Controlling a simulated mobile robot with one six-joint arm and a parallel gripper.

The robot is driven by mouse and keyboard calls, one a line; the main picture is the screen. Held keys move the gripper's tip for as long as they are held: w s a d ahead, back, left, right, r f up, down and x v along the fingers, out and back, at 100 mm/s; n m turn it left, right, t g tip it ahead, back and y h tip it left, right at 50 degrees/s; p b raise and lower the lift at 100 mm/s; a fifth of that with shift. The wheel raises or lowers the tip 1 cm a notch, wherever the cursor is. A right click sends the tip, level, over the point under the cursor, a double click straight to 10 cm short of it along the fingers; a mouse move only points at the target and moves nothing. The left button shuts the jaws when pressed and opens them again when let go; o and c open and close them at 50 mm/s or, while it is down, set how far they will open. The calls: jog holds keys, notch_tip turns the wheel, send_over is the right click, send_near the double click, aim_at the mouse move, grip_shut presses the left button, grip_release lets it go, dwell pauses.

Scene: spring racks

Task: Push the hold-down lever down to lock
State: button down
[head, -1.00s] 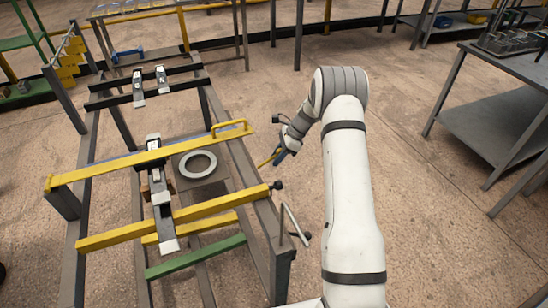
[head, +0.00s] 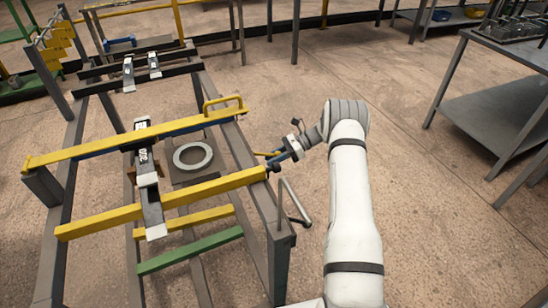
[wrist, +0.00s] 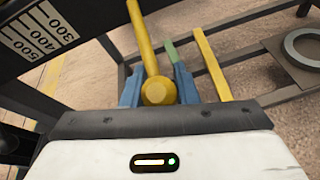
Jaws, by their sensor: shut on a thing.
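A yellow lever (head: 265,153) reaches from beside the rack's right rail toward my gripper (head: 284,158); it looks nearly level. In the wrist view the lever (wrist: 146,45) runs away from the camera, with its round yellow end (wrist: 158,92) between the blue fingers of my gripper (wrist: 158,88). My gripper is shut on that end. The lever's far end and its mounting are hard to make out in the head view. I cannot tell whether it is locked.
The grey rack (head: 268,215) carries yellow beams (head: 195,187), a sliding block and a metal ring (head: 193,156). A bent grey rod (head: 297,205) stands just below my gripper. A table (head: 500,105) stands at right, with open floor between.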

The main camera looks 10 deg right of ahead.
jog(key=shift+s+a+f+b, duration=0.25)
jog(key=shift+a+f+b, duration=0.35)
jog(key=shift+a+f, duration=0.4)
jog(key=shift+r, duration=0.1)
jog(key=c, duration=1.3)
grip_release()
jog(key=shift+r, duration=0.15)
jog(key=shift+o, duration=0.8)
jog(key=shift+d, duration=0.1)
